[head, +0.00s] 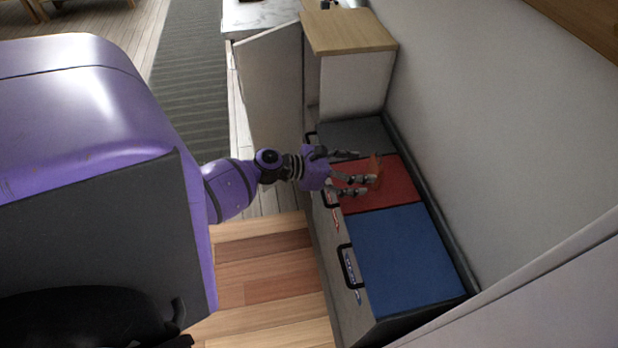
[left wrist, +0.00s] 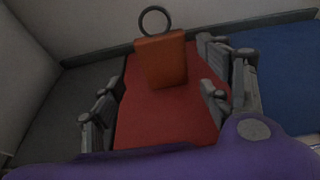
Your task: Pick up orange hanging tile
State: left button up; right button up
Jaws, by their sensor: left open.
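The orange hanging tile (left wrist: 162,62) is a small orange block with a dark ring (left wrist: 155,20) at its top. It stands over the red panel (left wrist: 150,112) in the left wrist view, between and beyond my open fingers. In the head view the tile (head: 375,171) shows at the fingertips, partly hidden by them. My left gripper (head: 362,170) is open and reaches in from the left above the red panel (head: 400,188). Its fingers (left wrist: 165,98) flank the tile's lower part in the left wrist view; contact cannot be told. My right gripper is not in view.
A blue panel (head: 405,258) lies nearer than the red one, and a dark grey panel (head: 352,135) lies beyond. A raised dark rim and a white wall (head: 480,130) stand behind. A wood-topped cabinet (head: 348,32) with an open door (head: 270,90) stands at the far end.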

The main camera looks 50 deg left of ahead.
aim_at(372, 170)
pick_arm(q)
jog(key=x, duration=0.4)
jog(key=shift+w+d+r, duration=0.1)
jog(key=shift+w+d, duration=0.15)
jog(key=shift+d, duration=0.15)
jog(key=c, duration=1.4)
